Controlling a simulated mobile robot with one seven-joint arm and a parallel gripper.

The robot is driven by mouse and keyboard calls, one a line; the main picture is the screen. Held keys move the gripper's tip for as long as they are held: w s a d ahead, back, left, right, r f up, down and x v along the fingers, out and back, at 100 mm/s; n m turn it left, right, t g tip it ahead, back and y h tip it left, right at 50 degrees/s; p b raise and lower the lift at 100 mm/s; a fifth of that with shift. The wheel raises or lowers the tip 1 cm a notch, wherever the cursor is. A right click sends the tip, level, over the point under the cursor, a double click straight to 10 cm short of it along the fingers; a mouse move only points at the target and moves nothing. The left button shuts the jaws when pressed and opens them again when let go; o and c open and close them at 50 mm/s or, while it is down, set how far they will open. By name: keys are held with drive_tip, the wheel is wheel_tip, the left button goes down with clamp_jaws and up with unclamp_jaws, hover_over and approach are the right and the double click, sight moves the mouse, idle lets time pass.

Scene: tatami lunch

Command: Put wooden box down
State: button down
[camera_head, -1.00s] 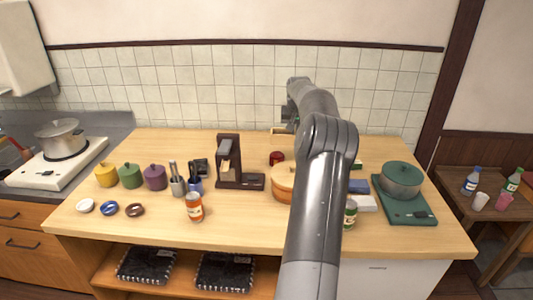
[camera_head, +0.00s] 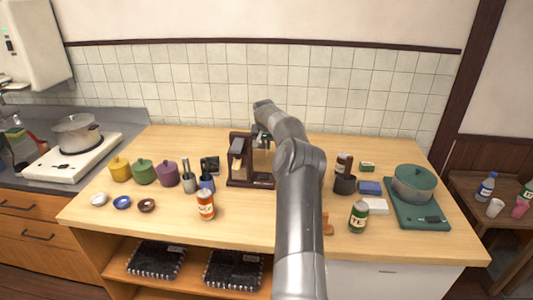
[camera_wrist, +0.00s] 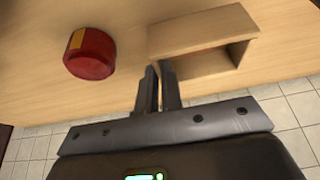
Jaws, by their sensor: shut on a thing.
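The wooden box (camera_wrist: 203,36) is pale, with an open side, and shows in the wrist view just beyond my fingers. My gripper (camera_wrist: 159,74) is shut on the near edge of its wall at the box's left corner. Whether the box touches the tabletop or hangs just above it, I cannot tell. In the head view my gripper (camera_head: 262,141) is at the back of the wooden counter (camera_head: 180,225), beside a dark wooden stand (camera_head: 238,160). My arm hides the box in that view.
A red round container (camera_wrist: 90,53) stands left of the box in the wrist view. The tiled wall (camera_head: 220,95) is close behind.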

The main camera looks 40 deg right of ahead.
drive_tip(key=shift+f, duration=1.85)
drive_tip(key=c, duration=2)
unclamp_jaws()
drive_tip(key=shift+f, duration=0.2)
drive_tip(key=shift+c, duration=0.2)
drive_tip(key=o, duration=0.5)
drive_tip(key=shift+c, duration=0.2)
drive_tip(key=v, duration=1.2)
drive_tip(key=shift+r, duration=0.2)
